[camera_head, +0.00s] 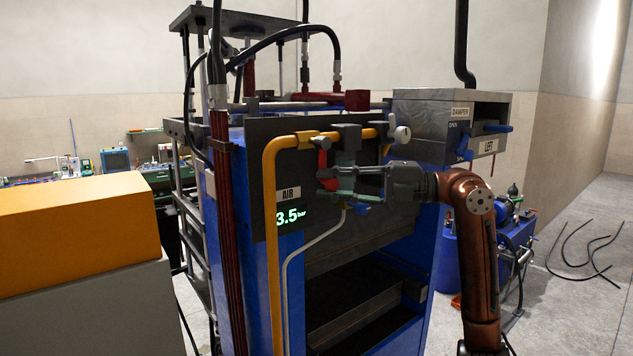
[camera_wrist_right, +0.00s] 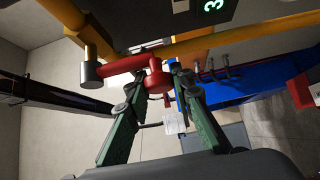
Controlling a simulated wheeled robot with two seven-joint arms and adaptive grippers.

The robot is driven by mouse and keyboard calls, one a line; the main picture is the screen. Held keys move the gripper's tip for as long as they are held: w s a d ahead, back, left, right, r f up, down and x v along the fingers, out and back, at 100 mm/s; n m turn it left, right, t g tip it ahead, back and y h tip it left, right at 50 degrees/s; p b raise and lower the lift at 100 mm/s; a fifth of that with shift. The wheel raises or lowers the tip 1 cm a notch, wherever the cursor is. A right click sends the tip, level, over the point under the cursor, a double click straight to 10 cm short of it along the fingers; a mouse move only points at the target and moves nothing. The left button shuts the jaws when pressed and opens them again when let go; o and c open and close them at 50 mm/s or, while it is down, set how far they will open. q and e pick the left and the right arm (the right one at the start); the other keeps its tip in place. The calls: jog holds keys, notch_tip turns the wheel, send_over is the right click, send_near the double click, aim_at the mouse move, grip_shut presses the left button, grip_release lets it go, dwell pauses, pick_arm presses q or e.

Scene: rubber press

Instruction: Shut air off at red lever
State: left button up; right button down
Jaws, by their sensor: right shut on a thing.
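The red lever (camera_head: 322,160) hangs down at the yellow air pipe (camera_head: 272,200) on the front of the blue press. In the right wrist view the red lever (camera_wrist_right: 122,65) runs from a grey valve end to a rounded red end between my fingertips. My right gripper (camera_head: 328,178) is at the lever's lower end and shut on it; its green fingers (camera_wrist_right: 158,80) stand on either side in the wrist view. The AIR display (camera_head: 290,216) reads 3.5 bar. The fingers partly hide the lever in the head view. My left gripper is out of view.
A grey box (camera_head: 420,113) labelled DAMPER and LEFT, with blue handles, sits right of the lever. Dark red hoses (camera_head: 226,240) run down the press's left. An orange block (camera_head: 80,225) fills the left foreground.

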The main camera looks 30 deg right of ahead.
dwell(0.3)
jog(key=c, duration=1.7)
grip_release()
jog(key=shift+d, duration=0.15)
jog(key=v, duration=1.2)
